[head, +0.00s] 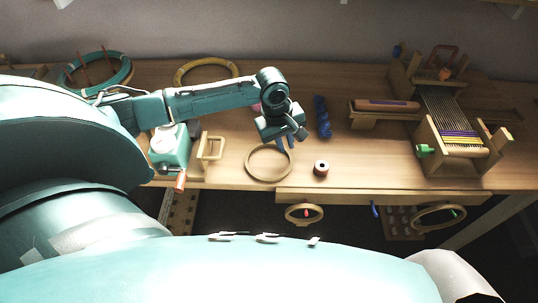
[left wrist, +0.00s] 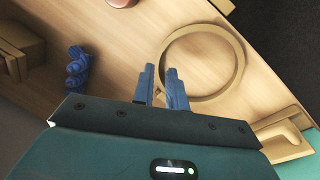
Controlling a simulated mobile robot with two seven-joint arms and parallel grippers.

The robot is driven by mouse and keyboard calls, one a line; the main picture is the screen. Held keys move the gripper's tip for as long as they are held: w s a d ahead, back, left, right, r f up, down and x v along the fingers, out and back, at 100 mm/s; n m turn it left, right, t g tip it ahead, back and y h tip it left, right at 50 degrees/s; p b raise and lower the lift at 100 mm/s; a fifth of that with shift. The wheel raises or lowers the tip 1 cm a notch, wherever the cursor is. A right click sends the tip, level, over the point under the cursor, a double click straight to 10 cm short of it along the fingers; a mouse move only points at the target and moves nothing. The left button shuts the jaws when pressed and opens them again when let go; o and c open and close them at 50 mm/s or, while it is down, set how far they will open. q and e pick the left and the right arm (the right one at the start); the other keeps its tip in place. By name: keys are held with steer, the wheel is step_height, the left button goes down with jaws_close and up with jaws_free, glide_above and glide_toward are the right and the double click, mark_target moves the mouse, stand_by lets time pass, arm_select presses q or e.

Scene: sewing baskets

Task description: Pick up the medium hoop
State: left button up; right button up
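A plain wooden hoop (head: 269,180) lies flat on the table in front of my left arm. It is larger than the hoop hanging at the table's front, and I take it as the medium hoop. My left gripper (head: 287,141) points down at the hoop's far edge. My right gripper is out of view.
A thread spool (head: 321,168) stands right of the hoop, with a twisted blue skein (head: 322,117) behind. A loom (head: 452,110) fills the right side. A yellowish hoop (head: 205,64) lies at the back. A teal box (head: 170,150) stands left. Small hoops (head: 304,222) hang below the front edge.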

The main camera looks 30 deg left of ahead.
mark_target(288, 154)
arm_select(q)
steer(key=x, duration=0.3)
steer(key=shift+w+f, duration=0.15)
steer(key=shift+f, duration=0.25)
steer(key=shift+c, duration=0.5)
jaws_close()
steer(key=w+d+v, duration=0.1)
steer(key=v, duration=0.9)
steer(key=shift+w+r, duration=0.2)
steer(key=shift+w, duration=0.15)
steer(key=shift+d, duration=0.1)
